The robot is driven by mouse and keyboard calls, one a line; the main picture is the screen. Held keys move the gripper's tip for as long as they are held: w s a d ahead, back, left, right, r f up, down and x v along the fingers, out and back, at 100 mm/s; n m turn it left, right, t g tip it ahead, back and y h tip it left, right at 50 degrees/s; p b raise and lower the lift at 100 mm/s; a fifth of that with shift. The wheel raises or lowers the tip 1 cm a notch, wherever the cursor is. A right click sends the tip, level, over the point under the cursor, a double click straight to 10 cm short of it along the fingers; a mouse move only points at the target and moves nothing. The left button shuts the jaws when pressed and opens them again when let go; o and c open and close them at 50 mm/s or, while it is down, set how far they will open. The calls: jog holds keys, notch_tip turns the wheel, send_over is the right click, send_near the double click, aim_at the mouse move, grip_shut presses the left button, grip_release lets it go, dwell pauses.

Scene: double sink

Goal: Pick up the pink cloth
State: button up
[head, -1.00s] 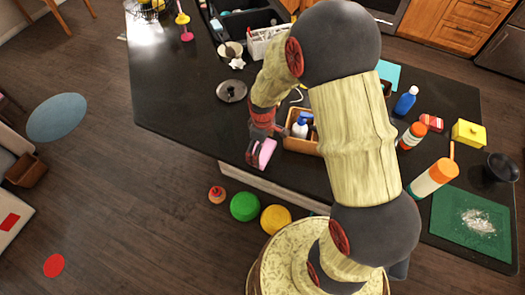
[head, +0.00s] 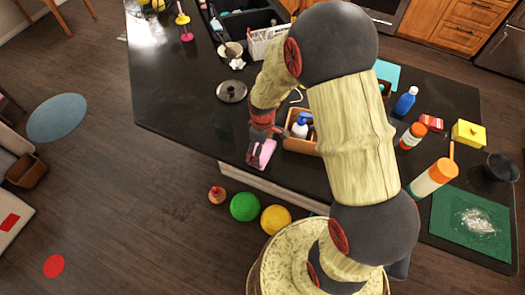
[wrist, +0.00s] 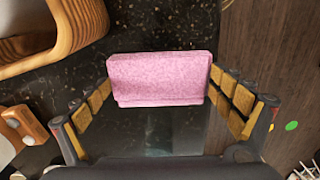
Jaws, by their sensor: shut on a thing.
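The pink cloth (wrist: 160,78) is a folded, speckled pink block between the fingers of my gripper (wrist: 160,100) in the wrist view. The finger pads are at its left and right ends, and the gripper is shut on it. In the head view the pink cloth (head: 262,153) shows at the front edge of the dark counter (head: 185,120), under my gripper (head: 258,150). I cannot tell whether the cloth touches the counter.
A wooden caddy (head: 300,146) with bottles stands just right of the cloth; its rim (wrist: 85,30) is close in the wrist view. A round metal lid (head: 231,91) lies behind. The counter to the left is clear. Balls (head: 245,206) lie on the floor.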

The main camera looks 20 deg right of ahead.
aim_at(263, 152)
jog(key=shift+r, duration=0.1)
jog(key=shift+r, duration=0.25)
notch_tip(263, 152, up, 3)
jog(key=shift+s+r+p, duration=0.1)
jog(key=shift+r+p, duration=0.05)
jog(key=shift+p, duration=1.1)
jog(key=s+d+r+p, duration=0.2)
jog(key=s+r+p, duration=0.5)
jog(key=s, duration=0.6)
notch_tip(263, 152, up, 2)
jog(key=shift+s, duration=0.35)
jog(key=o, duration=0.5)
jog(key=c, duration=0.5)
